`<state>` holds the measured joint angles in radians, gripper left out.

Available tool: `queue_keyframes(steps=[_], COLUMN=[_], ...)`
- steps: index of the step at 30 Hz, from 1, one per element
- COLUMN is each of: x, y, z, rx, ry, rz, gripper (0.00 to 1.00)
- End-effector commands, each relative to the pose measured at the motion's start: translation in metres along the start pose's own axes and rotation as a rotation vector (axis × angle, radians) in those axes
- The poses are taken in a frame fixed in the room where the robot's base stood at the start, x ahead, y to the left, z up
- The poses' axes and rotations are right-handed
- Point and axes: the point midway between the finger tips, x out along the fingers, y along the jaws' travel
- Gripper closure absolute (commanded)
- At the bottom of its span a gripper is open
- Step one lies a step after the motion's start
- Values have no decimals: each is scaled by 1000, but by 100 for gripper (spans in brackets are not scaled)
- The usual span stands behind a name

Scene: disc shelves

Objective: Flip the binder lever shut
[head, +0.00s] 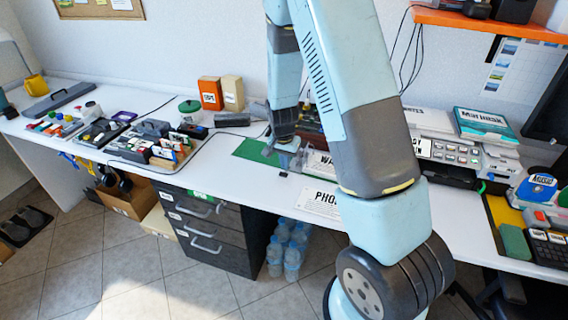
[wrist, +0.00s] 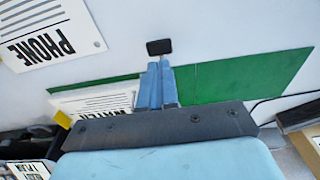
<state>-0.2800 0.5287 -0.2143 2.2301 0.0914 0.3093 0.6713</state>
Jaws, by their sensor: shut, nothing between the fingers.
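My gripper (wrist: 160,66) is shut and empty, its two blue fingers side by side in the wrist view. In the head view my gripper (head: 282,149) hangs over the green mat (head: 250,150) on the white desk. The green mat (wrist: 245,83) lies on both sides of the fingers in the wrist view. A small black block (wrist: 158,47) shows just past the fingertips; contact cannot be told.
A sheet marked PHONE (wrist: 55,35) lies beside the mat, and a sheet marked WATER (wrist: 100,103) lies partly under my gripper. Trays of small items (head: 150,140) fill the desk's left. Bare white desk (head: 240,185) lies in front of the mat.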

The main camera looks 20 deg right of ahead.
Motion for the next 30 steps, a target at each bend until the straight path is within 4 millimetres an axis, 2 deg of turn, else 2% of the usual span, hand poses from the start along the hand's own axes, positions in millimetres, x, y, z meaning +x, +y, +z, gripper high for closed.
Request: queue_keyframes(steps=[10,14,18,21,30], x=[-5,-19,-43,-55,-92], y=[0,0,1,0,0], z=[-1,-3,-7,10,45], rx=[0,1,4,-1,0], ry=[0,2,2,1,1], rz=[-1,-2,-3,-2,-2], gripper=[100,100,100,100,100])
